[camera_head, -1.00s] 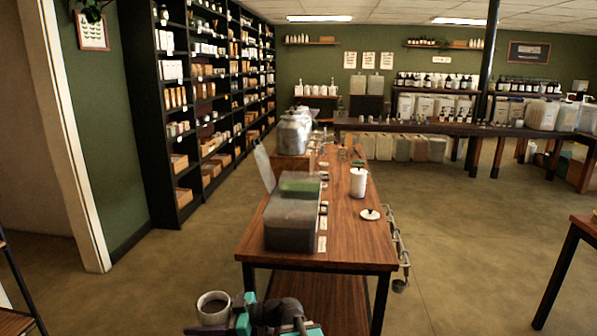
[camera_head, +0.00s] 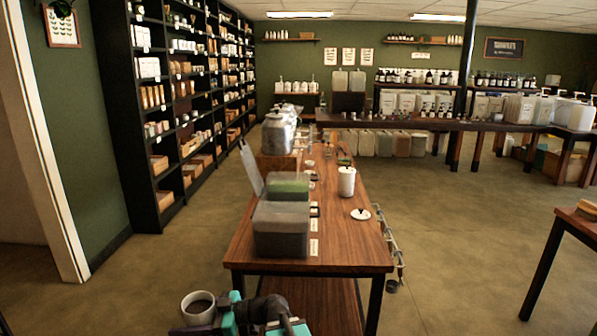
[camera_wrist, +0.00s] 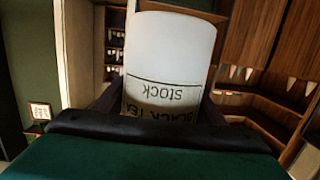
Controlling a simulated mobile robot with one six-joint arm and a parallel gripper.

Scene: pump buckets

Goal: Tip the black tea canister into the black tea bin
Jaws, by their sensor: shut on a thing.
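The white canister (camera_head: 198,307), labelled "STOCK BLACK TEA", is held by my gripper (camera_head: 206,324) at the bottom left of the head view. Its open top shows dark contents, and it looks roughly upright. In the wrist view the canister (camera_wrist: 172,50) fills the middle, its label upside down, with my gripper's dark fingers at its sides. On the table, a clear bin with dark contents (camera_head: 279,240) stands at the near end. Behind it is a bin with green contents (camera_head: 288,187) and a raised clear lid. The bin labels are too small to read. The canister is apart from the bins, before the table's near left corner.
The wooden table (camera_head: 345,245) stretches away from me. A white jar (camera_head: 346,181) and a white lid (camera_head: 361,214) sit on its right side, with large jars (camera_head: 278,133) farther back. Scoops hang along its right edge.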

